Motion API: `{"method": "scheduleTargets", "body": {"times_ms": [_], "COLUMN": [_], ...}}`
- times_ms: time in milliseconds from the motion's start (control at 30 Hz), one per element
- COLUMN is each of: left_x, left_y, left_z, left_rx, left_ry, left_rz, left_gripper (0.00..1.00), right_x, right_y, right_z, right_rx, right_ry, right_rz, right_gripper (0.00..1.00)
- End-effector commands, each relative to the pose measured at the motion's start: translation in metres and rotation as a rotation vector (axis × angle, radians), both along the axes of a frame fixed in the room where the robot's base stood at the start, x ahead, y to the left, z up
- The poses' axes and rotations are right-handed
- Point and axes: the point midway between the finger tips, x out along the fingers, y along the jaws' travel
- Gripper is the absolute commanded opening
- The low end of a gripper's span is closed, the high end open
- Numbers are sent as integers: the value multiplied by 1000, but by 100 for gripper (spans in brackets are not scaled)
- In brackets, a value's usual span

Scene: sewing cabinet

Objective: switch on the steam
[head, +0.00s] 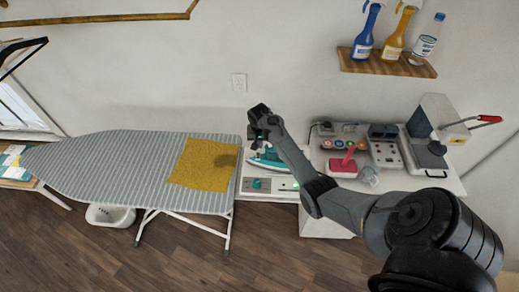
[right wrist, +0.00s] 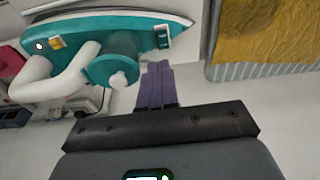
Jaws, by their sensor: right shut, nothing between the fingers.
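A teal iron (head: 268,161) rests on a white stand (head: 284,196) at the right end of the ironing board. My right gripper (right wrist: 157,68) has purple fingers, shut and empty, close to the dial and the switch. I cannot tell whether they touch. In the head view my right arm partly hides the iron. My left gripper is out of view.
The striped ironing board (head: 110,150) carries a yellow cloth (head: 205,163). A work top (head: 400,182) at right holds several devices, a red-handled press (head: 440,120) among them. Bottles stand on a wall shelf (head: 385,65). A white basket (head: 110,215) sits under the board.

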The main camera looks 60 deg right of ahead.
Motion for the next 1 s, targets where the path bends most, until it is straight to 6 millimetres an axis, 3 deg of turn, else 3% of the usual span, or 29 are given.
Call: {"method": "scheduleTargets", "body": {"times_ms": [300,1000], "left_x": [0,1], "left_y": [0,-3], "left_z": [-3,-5], "left_rx": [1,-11], "left_ry": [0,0], "left_rz": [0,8], "left_gripper": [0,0], "right_x": [3,5], "right_y": [-5,-9], "right_z": [-42,-57], "right_rx": [0,-1], "right_ry": [0,-1], "right_rz": [-1,-1], "right_gripper": [0,0]}}
